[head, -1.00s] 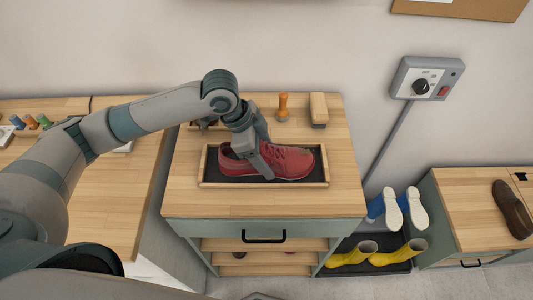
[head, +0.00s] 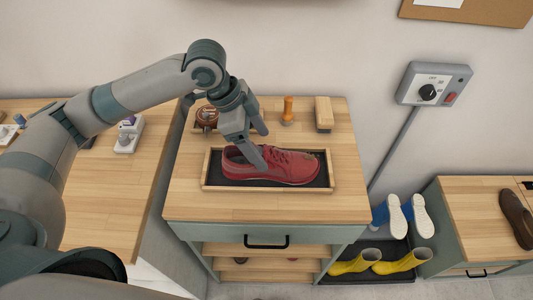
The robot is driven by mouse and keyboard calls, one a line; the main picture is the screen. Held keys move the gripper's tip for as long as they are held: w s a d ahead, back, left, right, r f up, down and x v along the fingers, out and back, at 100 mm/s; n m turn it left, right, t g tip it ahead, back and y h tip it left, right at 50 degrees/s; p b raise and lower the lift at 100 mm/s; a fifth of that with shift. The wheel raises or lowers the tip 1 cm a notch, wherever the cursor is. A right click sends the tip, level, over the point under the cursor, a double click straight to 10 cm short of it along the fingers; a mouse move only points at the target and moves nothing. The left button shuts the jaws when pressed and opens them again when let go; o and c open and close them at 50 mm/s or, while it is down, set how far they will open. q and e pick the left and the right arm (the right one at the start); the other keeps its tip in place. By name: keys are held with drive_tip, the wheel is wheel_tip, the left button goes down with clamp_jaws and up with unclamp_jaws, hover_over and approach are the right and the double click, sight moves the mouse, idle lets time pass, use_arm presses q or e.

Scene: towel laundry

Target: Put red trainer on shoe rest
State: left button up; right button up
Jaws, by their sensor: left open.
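The red trainer (head: 290,167) lies on its sole in a shallow wood-rimmed tray with a dark mat (head: 225,187), on top of a wooden-topped cabinet, its toe to the right. The tray looks like the shoe rest. My left gripper (head: 262,150) is open just above the trainer's heel and ankle part. One finger hangs in front of the shoe's near side and the other is behind it. Whether a finger touches the shoe is hard to tell. My right gripper is not in view.
A brown shoe (head: 516,218) rests on the right cabinet. The cabinet top's front is clear.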

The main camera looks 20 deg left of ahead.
use_arm(q)
drive_tip(key=shift+v, duration=2.35)
